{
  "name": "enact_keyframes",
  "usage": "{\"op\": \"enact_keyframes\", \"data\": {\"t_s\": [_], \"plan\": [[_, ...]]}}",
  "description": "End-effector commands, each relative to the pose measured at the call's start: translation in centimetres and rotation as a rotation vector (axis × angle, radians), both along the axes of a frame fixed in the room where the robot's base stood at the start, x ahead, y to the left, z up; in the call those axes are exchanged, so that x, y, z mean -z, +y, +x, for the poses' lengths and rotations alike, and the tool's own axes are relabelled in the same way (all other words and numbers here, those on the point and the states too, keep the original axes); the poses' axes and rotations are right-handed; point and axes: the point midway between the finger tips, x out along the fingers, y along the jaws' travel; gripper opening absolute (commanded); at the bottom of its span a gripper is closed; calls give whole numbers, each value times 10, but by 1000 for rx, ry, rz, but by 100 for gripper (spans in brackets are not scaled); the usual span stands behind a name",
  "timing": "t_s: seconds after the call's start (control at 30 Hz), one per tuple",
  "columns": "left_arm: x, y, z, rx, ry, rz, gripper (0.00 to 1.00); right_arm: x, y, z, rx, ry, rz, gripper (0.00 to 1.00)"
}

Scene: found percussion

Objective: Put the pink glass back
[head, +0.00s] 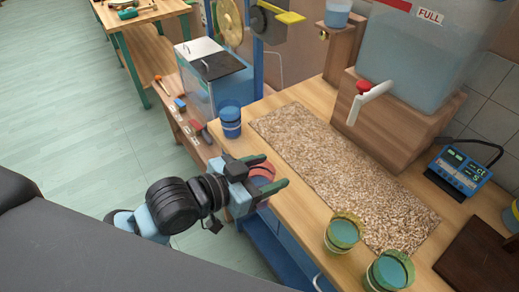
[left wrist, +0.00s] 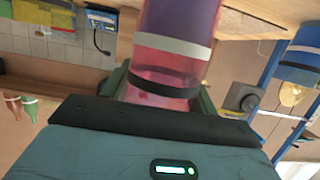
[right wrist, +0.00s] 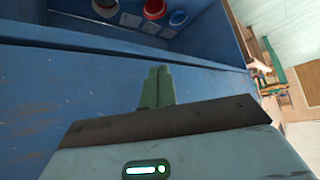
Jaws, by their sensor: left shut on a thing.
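The pink glass (head: 262,171) is between the jaws of my left gripper (head: 273,172), over the near left edge of the wooden bench. In the left wrist view the pink glass (left wrist: 165,70) fills the space between the green fingers, with a white band and a black band around it and a purple part beyond. The fingers and wrist hide part of it in the head view. My right gripper (right wrist: 158,88) shows only in the right wrist view, its green fingers together and empty, in front of a blue surface.
A speckled tan mat (head: 330,180) lies on the bench. A blue jar (head: 231,122) stands at its left end, and two greenish glasses (head: 343,232) (head: 388,270) stand at the near right. Behind are a water tank (head: 415,50) with a tap and a blue meter (head: 458,170).

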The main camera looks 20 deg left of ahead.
Motion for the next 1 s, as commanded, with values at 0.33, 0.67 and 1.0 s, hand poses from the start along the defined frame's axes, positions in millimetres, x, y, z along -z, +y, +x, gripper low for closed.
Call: {"op": "enact_keyframes", "data": {"t_s": [0.33, 0.67, 1.0], "plan": [[4, 25, 70, -5, -5, 0, 22, 1, -1, -1, -2, 2, -3, 0], [12, 46, 131, -4, -2, 0, 22, 6, -3, -5, -9, 14, -7, 0], [12, 50, 144, -2, -4, -3, 22, 7, -3, -6, -8, 14, -8, 0]]}}
